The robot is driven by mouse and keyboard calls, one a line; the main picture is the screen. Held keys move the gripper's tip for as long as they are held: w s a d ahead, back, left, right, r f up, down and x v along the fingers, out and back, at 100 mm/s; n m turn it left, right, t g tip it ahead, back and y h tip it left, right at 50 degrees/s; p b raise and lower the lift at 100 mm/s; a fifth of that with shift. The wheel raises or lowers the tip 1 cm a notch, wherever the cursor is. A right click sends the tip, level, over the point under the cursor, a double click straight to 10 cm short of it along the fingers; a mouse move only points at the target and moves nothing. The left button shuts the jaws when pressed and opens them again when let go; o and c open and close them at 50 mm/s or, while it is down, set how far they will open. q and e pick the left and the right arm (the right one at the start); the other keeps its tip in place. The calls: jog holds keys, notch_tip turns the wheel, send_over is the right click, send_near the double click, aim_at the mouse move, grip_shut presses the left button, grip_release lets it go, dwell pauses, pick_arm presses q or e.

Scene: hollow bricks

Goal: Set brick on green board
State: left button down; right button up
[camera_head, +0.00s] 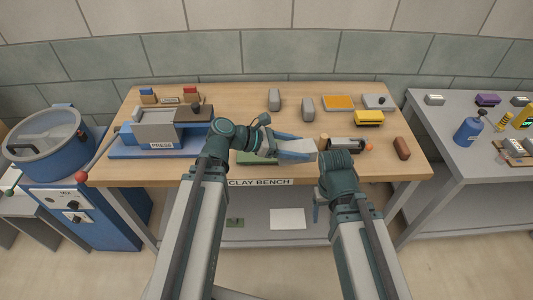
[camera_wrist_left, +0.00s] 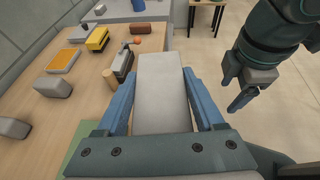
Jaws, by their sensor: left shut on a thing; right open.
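A light grey brick (camera_head: 298,148) is held between the two blue fingers of my left gripper (camera_head: 290,146), over the clay bench. In the left wrist view the brick (camera_wrist_left: 162,95) lies lengthwise between the fingers (camera_wrist_left: 166,100). A corner of the green board (camera_wrist_left: 82,142) shows at lower left in the wrist view. My right gripper (camera_wrist_left: 240,90) is open and empty, beyond the bench's front edge.
A blue press (camera_head: 155,140) stands at the bench's left. Grey blocks (camera_head: 274,100) (camera_head: 308,108), an orange-topped tray (camera_head: 339,102) and a yellow block (camera_head: 369,118) are behind. A dark tool (camera_head: 345,144), an orange ball (camera_head: 369,147) and a brown brick (camera_head: 402,148) lie at right.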

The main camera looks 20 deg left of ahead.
pick_arm(q)
jog(key=s+a+f+n+t+y+b, duration=0.1)
jog(key=a+f+n+t+b, duration=0.2)
jog(key=a, duration=0.7)
jog(key=a+f+y+b, duration=0.1)
jog(key=a+f+b, duration=0.35)
jog(key=a, duration=0.55)
jog(key=shift+h, duration=0.3)
jog(key=w+d, duration=0.2)
jog(key=w, duration=0.2)
jog(key=w+d+f, duration=0.1)
jog(key=w+d, duration=0.1)
jog(key=w, duration=0.2)
jog(key=w+d+f, duration=0.1)
jog(key=w+d, duration=0.1)
jog(key=w, duration=0.3)
jog(key=shift+d, duration=0.25)
jog(key=f+b, duration=0.2)
jog(key=w+f+b, duration=0.1)
jog(key=b, duration=0.1)
jog(key=shift+d+f, duration=0.2)
jog(key=shift+f, duration=0.2)
jog(key=shift+r, duration=0.15)
jog(key=shift+c, duration=2.3)
grip_release()
jog(key=shift+f, duration=0.2)
jog(key=o, duration=0.5)
jog(key=shift+c, duration=0.2)
